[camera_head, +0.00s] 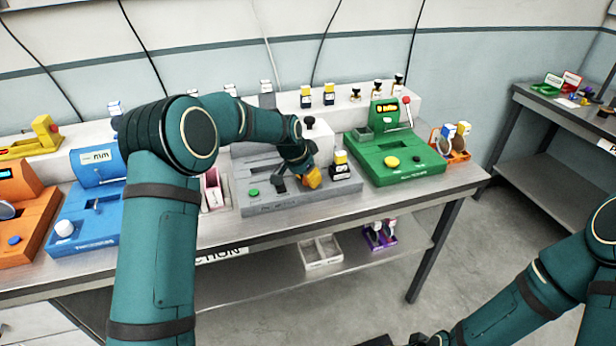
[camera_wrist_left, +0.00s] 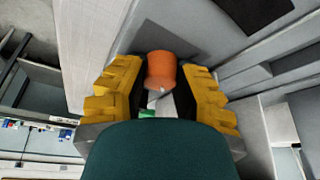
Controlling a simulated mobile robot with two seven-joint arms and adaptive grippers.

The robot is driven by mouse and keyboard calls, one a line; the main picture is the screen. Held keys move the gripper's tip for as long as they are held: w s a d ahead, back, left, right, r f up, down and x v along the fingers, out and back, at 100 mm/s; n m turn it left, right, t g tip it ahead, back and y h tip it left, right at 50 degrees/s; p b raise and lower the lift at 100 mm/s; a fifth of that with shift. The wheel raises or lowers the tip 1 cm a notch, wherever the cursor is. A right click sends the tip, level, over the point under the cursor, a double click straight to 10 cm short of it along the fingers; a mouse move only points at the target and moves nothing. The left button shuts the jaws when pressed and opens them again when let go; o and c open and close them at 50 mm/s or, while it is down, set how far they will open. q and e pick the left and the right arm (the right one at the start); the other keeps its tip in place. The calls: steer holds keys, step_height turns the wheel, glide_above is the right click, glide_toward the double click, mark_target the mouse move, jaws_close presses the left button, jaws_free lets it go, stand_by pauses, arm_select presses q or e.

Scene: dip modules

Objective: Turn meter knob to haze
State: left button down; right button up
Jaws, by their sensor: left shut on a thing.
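The meter is a grey device (camera_head: 320,205) on the bench, with a green button (camera_head: 254,192) at its left front. My left gripper (camera_head: 308,179) reaches down over the meter's right half. In the left wrist view, its yellow fingers (camera_wrist_left: 160,95) are closed around an orange knob (camera_wrist_left: 161,68). In the head view, the fingers and wrist hide the knob. Its pointer and any haze marking cannot be read. Only dark parts at the end of my right arm show at the bottom edge of the head view, and its fingers cannot be made out.
A green device (camera_head: 398,172) with a red-tipped lever stands right of the meter, and a blue device (camera_head: 92,215) stands left. Small bottles line the white shelf (camera_head: 345,112) behind. The floor at right is clear.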

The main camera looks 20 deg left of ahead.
arm_select(q)
steer(key=shift+f, duration=0.15)
stand_by(0.4)
steer(key=c, duration=0.7)
jaws_free()
steer(key=shift+o, duration=0.2)
steer(key=shift+r, duration=0.25)
steer(key=shift+a+r, duration=0.1)
steer(key=shift+r, duration=0.15)
steer(key=v, duration=0.7)
steer(key=shift+s+r, duration=0.1)
